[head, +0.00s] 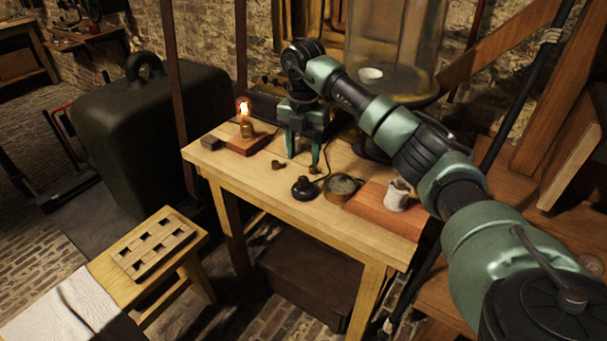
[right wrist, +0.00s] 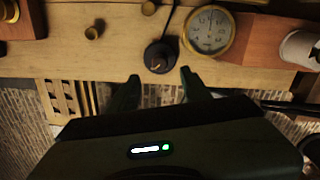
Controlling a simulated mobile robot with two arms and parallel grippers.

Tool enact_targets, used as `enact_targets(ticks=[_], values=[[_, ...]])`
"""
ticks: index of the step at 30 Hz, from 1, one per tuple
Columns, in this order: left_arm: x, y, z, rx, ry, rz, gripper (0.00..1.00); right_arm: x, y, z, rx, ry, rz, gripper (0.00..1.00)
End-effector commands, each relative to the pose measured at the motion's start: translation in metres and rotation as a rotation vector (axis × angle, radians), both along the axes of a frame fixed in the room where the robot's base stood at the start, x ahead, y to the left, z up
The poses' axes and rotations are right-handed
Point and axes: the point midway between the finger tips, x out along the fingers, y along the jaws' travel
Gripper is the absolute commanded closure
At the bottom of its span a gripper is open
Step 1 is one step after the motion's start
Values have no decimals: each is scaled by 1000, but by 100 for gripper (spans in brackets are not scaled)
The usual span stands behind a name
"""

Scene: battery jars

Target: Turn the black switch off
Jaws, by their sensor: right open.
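The black switch (head: 304,188) is a round black base with a small knob on top. It stands on the wooden table (head: 232,183), and a dark cord runs from it. In the right wrist view the switch (right wrist: 160,57) lies just beyond the fingertips, roughly centred between them. My right gripper (head: 303,160) points down over the table, open and empty, behind the switch in the head view. Its two dark fingers also show in the right wrist view (right wrist: 160,77). A small lamp (head: 244,108) on a wooden block glows. My left gripper is out of view.
A brass dial gauge (head: 342,187) sits right beside the switch. A white cup (head: 397,195) stands on a reddish board (head: 368,203) farther right. Small brass pieces (head: 277,165) lie near the fingers. A glass jar (head: 392,45) stands behind. Bare tabletop lies left of the switch.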

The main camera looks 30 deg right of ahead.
Motion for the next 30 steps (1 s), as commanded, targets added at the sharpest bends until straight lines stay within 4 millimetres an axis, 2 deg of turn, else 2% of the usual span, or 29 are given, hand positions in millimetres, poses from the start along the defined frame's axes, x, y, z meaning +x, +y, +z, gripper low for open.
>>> enact_targets(ticks=[13,18,25,30], values=[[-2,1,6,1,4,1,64,-1,0,-64,0,5,1,52],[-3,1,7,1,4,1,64,-1,0,-73,0,2,1,52],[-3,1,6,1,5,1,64,-1,0,-74,1,2,2,52],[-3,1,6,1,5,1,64,-1,0,-74,1,2,2,99]])
